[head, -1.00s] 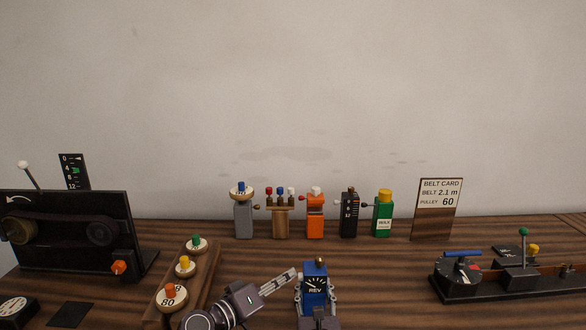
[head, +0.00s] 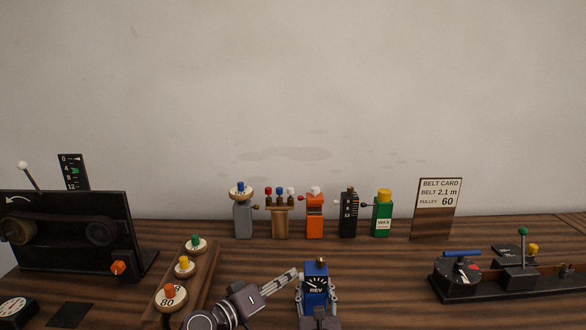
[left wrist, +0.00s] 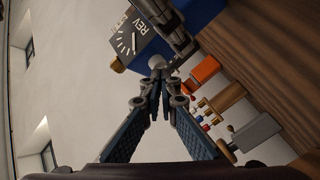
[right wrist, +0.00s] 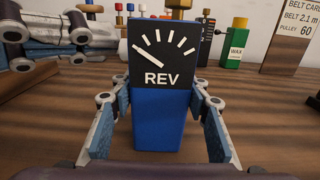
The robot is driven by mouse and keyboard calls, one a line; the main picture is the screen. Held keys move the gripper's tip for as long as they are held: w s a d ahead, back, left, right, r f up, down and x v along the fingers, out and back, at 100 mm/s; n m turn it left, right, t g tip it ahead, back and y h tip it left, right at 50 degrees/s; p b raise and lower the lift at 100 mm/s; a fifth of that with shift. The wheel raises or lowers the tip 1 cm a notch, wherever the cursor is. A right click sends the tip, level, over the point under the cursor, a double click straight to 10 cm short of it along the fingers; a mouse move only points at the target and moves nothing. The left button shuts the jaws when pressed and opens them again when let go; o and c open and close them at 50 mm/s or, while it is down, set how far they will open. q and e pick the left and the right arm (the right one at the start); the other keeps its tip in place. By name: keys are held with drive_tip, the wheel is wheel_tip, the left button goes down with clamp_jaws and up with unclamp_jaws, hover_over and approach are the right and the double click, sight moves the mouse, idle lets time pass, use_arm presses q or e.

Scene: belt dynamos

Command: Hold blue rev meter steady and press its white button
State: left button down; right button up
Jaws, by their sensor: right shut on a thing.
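The blue rev meter (head: 317,287) stands upright at the front middle, with a black REV dial and a brass knob on top. My right gripper (right wrist: 163,110) is shut on it, one finger on each side; the meter fills the middle of the right wrist view. My left gripper (head: 294,274) points at the meter's left side, its tips very close to it. In the left wrist view its fingers (left wrist: 158,78) meet at the tips, with nothing seen between them. A pale round part (left wrist: 156,62) lies just beyond these tips; I cannot tell whether it is the white button.
A wooden rack with coloured-knob discs (head: 208,275) stands left of my left arm. A black belt machine (head: 75,235) is at far left. Several small devices (head: 315,220) line the back beside the belt card (head: 436,210). A black lever rig (head: 500,285) is at right.

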use_arm(q)
drive_tip(key=shift+s+d+f, duration=0.15)
drive_tip(key=shift+s+d, duration=0.1)
drive_tip(key=shift+d, duration=0.1)
use_arm(e)
drive_tip(key=shift+s+a, duration=0.1)
drive_tip(key=shift+a, duration=0.4)
drive_tip(key=shift+d, duration=0.2)
use_arm(q)
drive_tip(key=a, duration=0.6)
drive_tip(key=shift+w+a, duration=0.15)
drive_tip(key=shift+a, duration=0.25)
use_arm(e)
drive_tip(key=shift+d, duration=0.1)
drive_tip(key=o, duration=1.7)
